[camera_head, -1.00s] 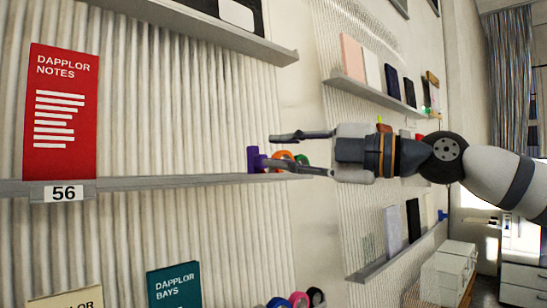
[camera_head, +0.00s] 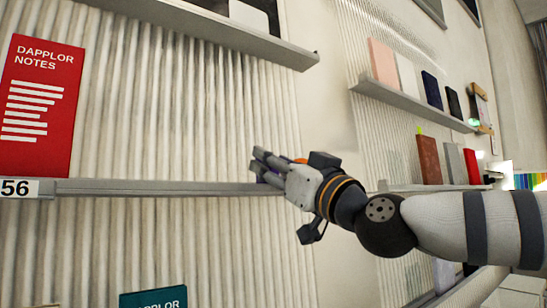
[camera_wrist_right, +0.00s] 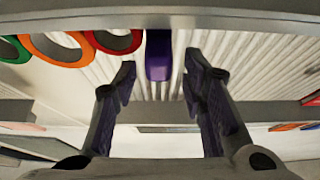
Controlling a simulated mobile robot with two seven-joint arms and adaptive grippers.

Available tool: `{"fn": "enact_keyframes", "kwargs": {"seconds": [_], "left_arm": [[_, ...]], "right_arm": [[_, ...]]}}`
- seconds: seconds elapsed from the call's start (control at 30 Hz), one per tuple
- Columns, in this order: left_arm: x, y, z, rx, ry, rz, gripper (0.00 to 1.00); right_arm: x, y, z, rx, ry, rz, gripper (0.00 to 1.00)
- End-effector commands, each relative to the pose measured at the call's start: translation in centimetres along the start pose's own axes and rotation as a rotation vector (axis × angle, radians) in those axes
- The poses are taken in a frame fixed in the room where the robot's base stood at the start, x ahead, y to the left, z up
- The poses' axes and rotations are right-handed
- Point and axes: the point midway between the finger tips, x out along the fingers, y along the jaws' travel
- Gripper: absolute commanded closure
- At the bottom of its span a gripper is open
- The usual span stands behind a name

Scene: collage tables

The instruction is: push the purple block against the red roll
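The purple block (camera_wrist_right: 158,55) shows in the right wrist view at the shelf, ahead of my right gripper (camera_wrist_right: 158,78). The gripper is open, with one finger to each side of the block's line and no visible grip on it. The red roll (camera_wrist_right: 134,41) is just left of the block in that view, with a very narrow gap or none; I cannot tell if they touch. In the head view my right gripper (camera_head: 262,166) is at the right end of the middle shelf and hides most of the block and rolls. My left gripper is not in view.
An orange roll (camera_wrist_right: 40,49) and a green roll (camera_wrist_right: 12,58) are beyond the red roll in the wrist view. In the head view a red booklet (camera_head: 40,120) stands on the middle shelf (camera_head: 150,188) at left; the shelf between is clear. An upper shelf (camera_head: 235,43) juts out above.

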Motion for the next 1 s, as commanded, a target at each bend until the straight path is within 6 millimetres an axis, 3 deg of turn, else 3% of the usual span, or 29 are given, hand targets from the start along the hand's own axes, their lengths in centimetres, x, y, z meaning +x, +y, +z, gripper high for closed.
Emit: {"fn": "enact_keyframes", "kwargs": {"seconds": [0.13,0.37,0.4,0.57,1.0], "left_arm": [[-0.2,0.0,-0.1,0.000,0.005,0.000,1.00],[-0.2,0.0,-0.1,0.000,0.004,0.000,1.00],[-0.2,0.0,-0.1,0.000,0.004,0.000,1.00],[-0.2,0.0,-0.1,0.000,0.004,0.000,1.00],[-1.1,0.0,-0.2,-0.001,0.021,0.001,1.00]], "right_arm": [[1.4,0.0,0.0,-0.001,0.001,0.000,0.62],[1.5,0.0,0.0,-0.001,0.000,0.000,0.62],[1.5,0.0,0.0,-0.001,0.000,0.000,0.64],[1.5,0.0,0.0,-0.001,0.000,0.000,1.00],[1.5,-0.7,0.1,-0.002,-0.001,-0.002,1.00]]}}
